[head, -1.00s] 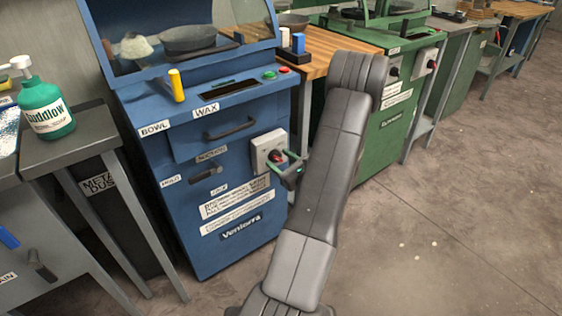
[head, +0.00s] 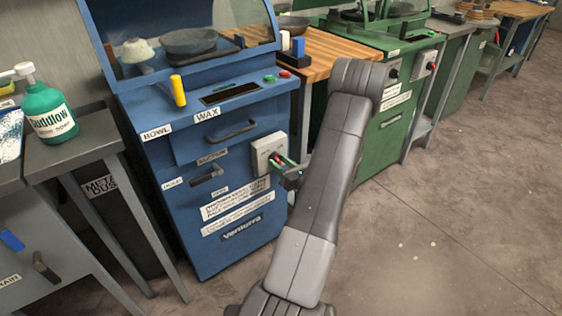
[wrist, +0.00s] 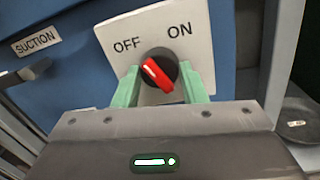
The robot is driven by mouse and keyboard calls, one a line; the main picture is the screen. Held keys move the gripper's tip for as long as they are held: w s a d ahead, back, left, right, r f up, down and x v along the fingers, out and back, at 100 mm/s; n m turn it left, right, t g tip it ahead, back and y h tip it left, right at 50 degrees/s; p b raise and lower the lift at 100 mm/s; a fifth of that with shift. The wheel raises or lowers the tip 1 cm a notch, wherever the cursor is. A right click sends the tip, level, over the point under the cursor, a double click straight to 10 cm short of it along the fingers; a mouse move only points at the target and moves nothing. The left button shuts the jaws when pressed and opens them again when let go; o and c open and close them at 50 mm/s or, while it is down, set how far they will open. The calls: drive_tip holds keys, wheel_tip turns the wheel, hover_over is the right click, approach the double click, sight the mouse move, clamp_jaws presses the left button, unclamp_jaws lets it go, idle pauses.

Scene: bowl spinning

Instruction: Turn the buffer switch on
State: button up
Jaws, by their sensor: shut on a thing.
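The switch is a red knob (wrist: 158,75) on a round black base, on a white plate (wrist: 197,45) marked OFF at left and ON at right. The knob's white mark points up and left, on the OFF side. The plate (head: 267,147) is on the right of the blue machine's front in the head view. My gripper (wrist: 164,85) has its green fingers either side of the knob, shut on it. In the head view my gripper (head: 285,163) is at the plate, partly hidden by my arm.
The blue machine (head: 190,240) has a suction lever (head: 207,174) left of the switch. A wooden bench (head: 335,47) and a green machine (head: 395,135) stand to the right. A grey table (head: 75,145) with a green soap bottle (head: 48,113) stands left. The floor in front is clear.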

drive_tip(key=m+p, duration=0.3)
drive_tip(key=m, duration=0.4)
drive_tip(key=shift+m+t, duration=0.4)
drive_tip(key=m+p, duration=0.2)
drive_tip(key=m, duration=0.4)
drive_tip(key=shift+s+a+h, duration=0.1)
drive_tip(key=shift+h, duration=0.3)
drive_tip(key=shift+f+m, duration=0.1)
drive_tip(key=shift+m, duration=0.3)
drive_tip(key=o, duration=1)
drive_tip(key=p+v, duration=0.1)
drive_tip(key=v, duration=1.2)
drive_tip(key=shift+s+f, duration=0.25)
drive_tip(key=shift+s, duration=0.15)
